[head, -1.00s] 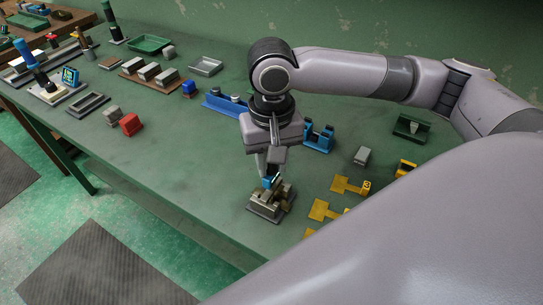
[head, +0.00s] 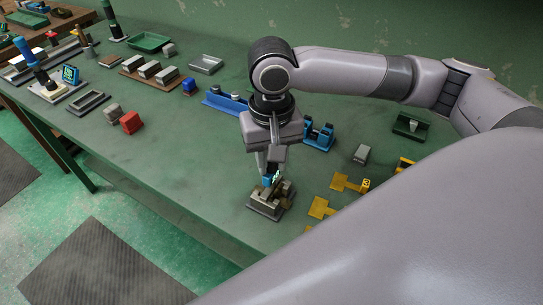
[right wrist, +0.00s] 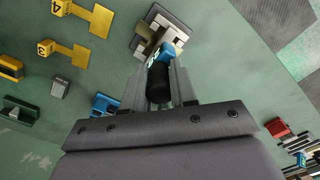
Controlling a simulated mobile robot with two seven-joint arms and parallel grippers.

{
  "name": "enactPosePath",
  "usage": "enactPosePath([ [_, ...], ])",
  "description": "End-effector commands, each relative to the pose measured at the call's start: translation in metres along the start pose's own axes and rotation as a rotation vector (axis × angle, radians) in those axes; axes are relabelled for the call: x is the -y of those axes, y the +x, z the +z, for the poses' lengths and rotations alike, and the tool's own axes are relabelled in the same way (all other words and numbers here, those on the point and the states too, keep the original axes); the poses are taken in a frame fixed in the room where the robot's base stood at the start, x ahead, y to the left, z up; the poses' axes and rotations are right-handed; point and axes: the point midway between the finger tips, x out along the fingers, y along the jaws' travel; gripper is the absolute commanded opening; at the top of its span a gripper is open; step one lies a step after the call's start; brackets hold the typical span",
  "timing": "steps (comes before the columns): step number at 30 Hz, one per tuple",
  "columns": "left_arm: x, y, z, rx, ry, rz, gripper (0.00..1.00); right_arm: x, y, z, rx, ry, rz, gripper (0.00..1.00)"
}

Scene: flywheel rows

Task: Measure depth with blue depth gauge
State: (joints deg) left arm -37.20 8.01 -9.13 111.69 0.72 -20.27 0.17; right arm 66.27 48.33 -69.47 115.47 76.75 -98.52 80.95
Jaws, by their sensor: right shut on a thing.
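My right gripper (head: 270,172) is shut on the blue depth gauge (head: 267,181) and points down over a grey and brass-brown stepped block fixture (head: 265,207). The gauge has a black handle (right wrist: 158,82) between the fingers in the right wrist view, and a blue head (right wrist: 169,50) with a small lit display. The gauge's lower end is at the fixture (right wrist: 150,22). I cannot tell whether its tip touches the bottom of a slot. The display's digits are too small to read. My left gripper is out of view.
Yellow numbered tags (head: 346,183) lie right of the fixture. A blue stand (head: 319,137) and a grey block (head: 362,153) are behind. A red block (head: 130,123) and a grey tray (head: 89,103) stand at left. The table's front middle is clear.

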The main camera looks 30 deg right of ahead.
Motion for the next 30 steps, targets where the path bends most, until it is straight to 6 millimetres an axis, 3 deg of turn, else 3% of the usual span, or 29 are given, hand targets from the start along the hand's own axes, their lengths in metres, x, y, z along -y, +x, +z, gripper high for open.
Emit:
enactPosePath([
  [5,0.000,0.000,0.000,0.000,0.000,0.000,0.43,0.000,-0.001,0.001,0.003,0.000,0.001,0.00],
  [30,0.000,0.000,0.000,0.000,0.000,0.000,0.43,0.001,-0.052,0.000,-0.001,0.000,-0.001,0.00],
])
